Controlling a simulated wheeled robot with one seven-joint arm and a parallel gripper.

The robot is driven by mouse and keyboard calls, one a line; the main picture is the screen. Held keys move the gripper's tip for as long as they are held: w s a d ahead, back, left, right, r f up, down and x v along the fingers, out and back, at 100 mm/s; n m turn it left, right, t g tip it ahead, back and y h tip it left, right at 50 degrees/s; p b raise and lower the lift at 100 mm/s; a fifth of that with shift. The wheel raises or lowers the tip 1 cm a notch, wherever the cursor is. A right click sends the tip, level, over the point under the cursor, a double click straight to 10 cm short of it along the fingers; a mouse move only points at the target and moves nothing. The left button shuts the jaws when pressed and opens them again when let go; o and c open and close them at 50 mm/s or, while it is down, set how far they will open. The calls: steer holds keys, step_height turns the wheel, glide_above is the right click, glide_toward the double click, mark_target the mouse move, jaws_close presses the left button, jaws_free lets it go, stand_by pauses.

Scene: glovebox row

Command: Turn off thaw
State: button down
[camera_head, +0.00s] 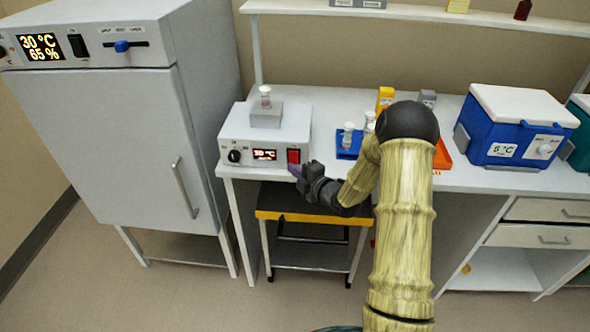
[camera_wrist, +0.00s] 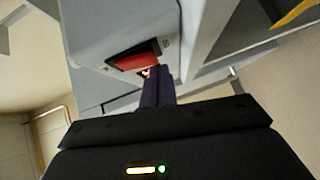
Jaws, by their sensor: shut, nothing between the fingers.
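The thaw unit (camera_head: 270,135) is a small white box on the bench, with a black knob (camera_head: 234,156), a lit display (camera_head: 264,155) and a red rocker switch (camera_head: 293,156) on its front. A vial stands on the block on its top. My gripper (camera_head: 297,171) is shut and empty, its fingertips just in front of and slightly below the red switch. In the wrist view the red switch (camera_wrist: 136,61) sits in a dark frame, and the closed fingers (camera_wrist: 154,78) reach its lower edge. I cannot tell whether they touch it.
A tall white incubator (camera_head: 110,130) stands at the left. A yellow-edged step stool (camera_head: 310,215) is under the bench. Blue rack (camera_head: 348,146), orange tray (camera_head: 442,155) and blue cooler box (camera_head: 513,130) stand to the right. My arm hides some of the bench.

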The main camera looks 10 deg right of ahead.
steer(key=shift+f+b, duration=0.15)
steer(key=shift+b, duration=0.15)
steer(key=b, duration=0.2)
steer(key=shift+w+d+f+n+t+b, duration=0.1)
steer(key=shift+w+f+n+t+b, duration=0.2)
steer(key=shift+b, duration=0.05)
steer(key=shift+r+p, duration=0.3)
steer(key=shift+s+f, duration=0.1)
steer(key=s+d+f+b, duration=0.1)
steer(key=s+b, duration=0.1)
steer(key=s, duration=0.4)
steer(key=s+d+f+b, duration=0.1)
steer(key=s+d+b, duration=0.1)
steer(key=s, duration=0.4)
steer(key=shift+s+d+b, duration=0.15)
steer(key=shift+d+b, duration=0.15)
